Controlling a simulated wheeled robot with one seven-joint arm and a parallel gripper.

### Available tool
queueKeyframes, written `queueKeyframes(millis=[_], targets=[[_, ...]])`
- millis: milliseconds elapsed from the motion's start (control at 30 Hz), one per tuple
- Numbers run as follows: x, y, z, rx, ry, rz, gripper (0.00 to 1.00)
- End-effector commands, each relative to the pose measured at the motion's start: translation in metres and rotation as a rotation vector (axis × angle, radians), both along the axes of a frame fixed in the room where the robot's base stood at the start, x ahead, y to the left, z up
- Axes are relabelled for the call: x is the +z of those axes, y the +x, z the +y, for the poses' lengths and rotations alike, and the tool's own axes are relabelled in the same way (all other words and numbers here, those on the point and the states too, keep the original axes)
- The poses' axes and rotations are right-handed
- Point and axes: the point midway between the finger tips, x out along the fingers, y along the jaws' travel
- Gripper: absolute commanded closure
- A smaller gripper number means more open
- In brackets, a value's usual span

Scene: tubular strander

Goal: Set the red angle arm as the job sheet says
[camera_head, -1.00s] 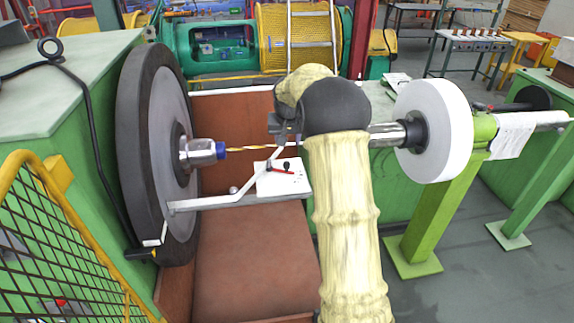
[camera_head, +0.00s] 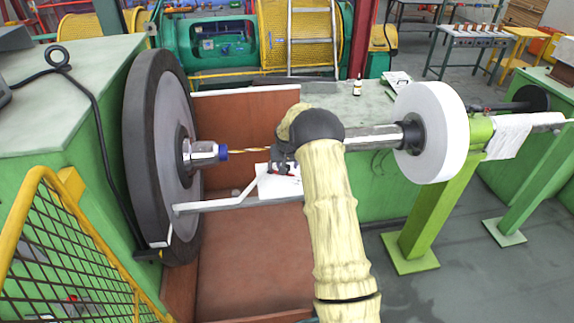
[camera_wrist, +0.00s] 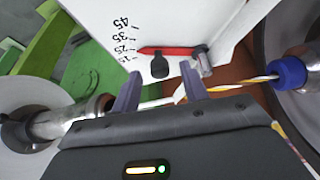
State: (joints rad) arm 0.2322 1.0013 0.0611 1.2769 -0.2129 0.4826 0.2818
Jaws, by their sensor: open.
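The red angle arm (camera_wrist: 168,50) lies across a white scale plate (camera_wrist: 95,12) in the wrist view. Its pivot is a grey pin at the right, and its left tip points near the 25 mark; the exact reading is unclear. A black knob (camera_wrist: 158,67) sits on or beside the arm. My gripper (camera_wrist: 160,84) is open and empty, its two fingers just short of the knob, one on either side. In the head view my gripper (camera_head: 281,160) is over the plate (camera_head: 268,190) and hides much of it. No job sheet text is readable.
A twisted yellow wire (camera_head: 250,150) runs from a blue-tipped nozzle (camera_head: 222,152) past my gripper. A grey bracket bar (camera_head: 215,204) lies below it. A large dark wheel (camera_head: 150,150) stands left, a white disc (camera_head: 440,130) right. White paper (camera_head: 510,140) hangs at the far right.

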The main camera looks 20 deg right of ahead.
Motion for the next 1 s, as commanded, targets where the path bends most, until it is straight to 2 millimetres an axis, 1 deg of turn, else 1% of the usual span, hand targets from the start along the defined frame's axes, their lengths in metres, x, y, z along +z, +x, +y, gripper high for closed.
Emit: queueKeyframes(millis=[100,300,633,667,700,867,1000], targets=[[-0.013,0.006,-0.002,0.0,0.001,0.002,0.56],[-0.029,0.012,-0.004,-0.001,0.0,0.0,0.56],[-0.033,0.013,-0.004,0.0,0.0,0.0,0.56],[-0.033,0.013,-0.004,0.0,0.0,0.0,0.6],[-0.033,0.013,-0.004,0.0,0.0,0.0,0.68],[-0.033,0.013,-0.004,0.0,0.0,0.0,0.99],[-0.033,0.013,-0.004,0.0,0.0,0.0,1.0]])
